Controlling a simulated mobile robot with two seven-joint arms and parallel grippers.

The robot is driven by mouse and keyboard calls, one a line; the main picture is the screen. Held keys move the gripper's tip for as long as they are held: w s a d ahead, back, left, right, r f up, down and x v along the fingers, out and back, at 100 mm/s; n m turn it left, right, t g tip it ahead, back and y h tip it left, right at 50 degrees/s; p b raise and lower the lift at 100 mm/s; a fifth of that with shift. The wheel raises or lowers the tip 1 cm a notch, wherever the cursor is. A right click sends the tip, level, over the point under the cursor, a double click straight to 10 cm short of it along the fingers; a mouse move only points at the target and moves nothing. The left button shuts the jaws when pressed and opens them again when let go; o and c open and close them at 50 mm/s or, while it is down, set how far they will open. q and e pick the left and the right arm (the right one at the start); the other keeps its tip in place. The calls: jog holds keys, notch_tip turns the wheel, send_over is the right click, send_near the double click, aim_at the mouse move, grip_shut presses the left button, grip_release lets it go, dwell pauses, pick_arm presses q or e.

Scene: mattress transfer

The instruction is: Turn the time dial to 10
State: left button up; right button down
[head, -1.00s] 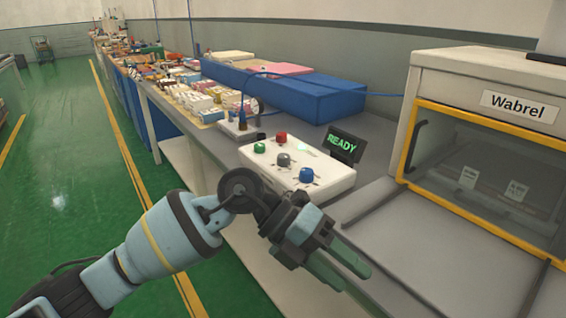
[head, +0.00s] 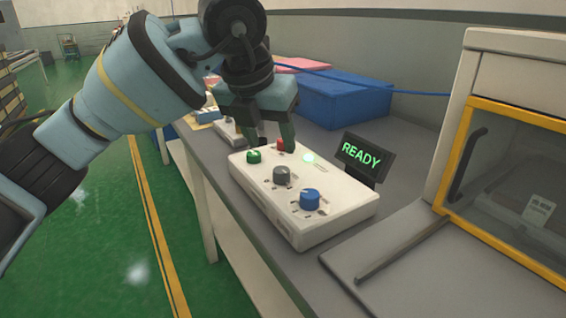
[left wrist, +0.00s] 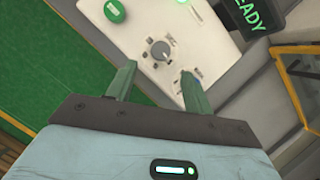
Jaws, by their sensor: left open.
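A white control box (head: 338,222) lies on the grey table. It carries a green button (head: 254,157), a red button (head: 281,146), a grey dial (head: 281,175) and a blue dial (head: 309,198). I cannot read which dial is for time. My left gripper (head: 268,138) is open and empty above the far end of the box, partly covering the red button's surroundings. In the left wrist view, the grey dial (left wrist: 160,50) shows just beyond and between the two fingertips (left wrist: 158,78), apart from them. My right gripper is not in view.
A lit READY display (head: 362,157) stands at the box's right. A white machine with a yellow-framed window (head: 525,205) is on the right. Blue boxes (head: 345,100) lie behind. The grey table (head: 225,195) is bare along its left edge.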

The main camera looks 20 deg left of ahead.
aim_at(280, 171)
pick_arm(q)
jog(key=shift+b+x, duration=0.65)
jog(key=shift+x, duration=3.3)
jog(key=shift+s, duration=0.15)
jog(key=c, duration=1)
